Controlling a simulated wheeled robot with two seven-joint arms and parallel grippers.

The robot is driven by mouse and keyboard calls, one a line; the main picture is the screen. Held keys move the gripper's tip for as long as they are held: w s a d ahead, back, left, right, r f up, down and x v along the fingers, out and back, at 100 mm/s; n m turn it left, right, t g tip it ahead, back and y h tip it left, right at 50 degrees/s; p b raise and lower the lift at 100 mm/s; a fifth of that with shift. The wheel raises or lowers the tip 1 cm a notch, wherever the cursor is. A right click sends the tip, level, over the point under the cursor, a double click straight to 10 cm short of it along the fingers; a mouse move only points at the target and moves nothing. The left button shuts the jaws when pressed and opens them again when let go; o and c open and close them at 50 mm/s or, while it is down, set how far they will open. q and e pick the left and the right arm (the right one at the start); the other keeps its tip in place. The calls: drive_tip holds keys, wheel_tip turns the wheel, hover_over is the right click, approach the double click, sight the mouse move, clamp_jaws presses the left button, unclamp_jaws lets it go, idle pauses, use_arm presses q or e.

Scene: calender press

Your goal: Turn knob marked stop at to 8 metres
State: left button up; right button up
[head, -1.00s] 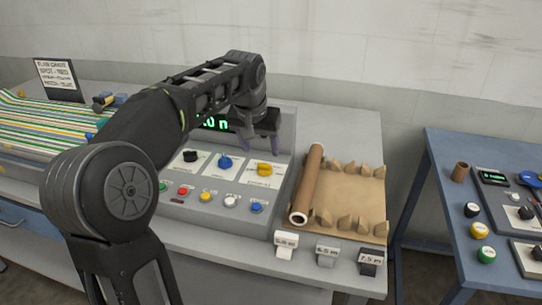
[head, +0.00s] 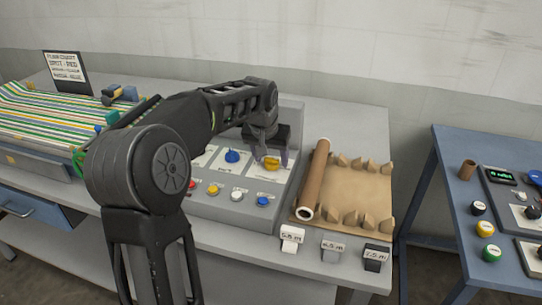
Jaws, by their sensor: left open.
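A grey control panel (head: 232,205) stands on the table in the head view, with a blue knob (head: 232,156) and a yellow knob (head: 271,163) on white label plates. The labels are too small to read, so I cannot tell which knob is marked stop at. My left gripper (head: 270,158) is open and points down at the yellow knob, its fingers close around or just above it; I cannot tell whether they touch it. My left arm hides the panel's display and its left part. My right gripper is not in view.
A row of buttons, including a white one (head: 237,195), lines the panel's front. Right of it lie a brown roll (head: 315,180) and a cardboard tray (head: 352,195) with tags in front. A blue table (head: 447,200) with more controls stands at the right. Striped fabric (head: 50,112) lies left.

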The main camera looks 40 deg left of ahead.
use_arm(q)
clamp_jaws()
idle(0.7)
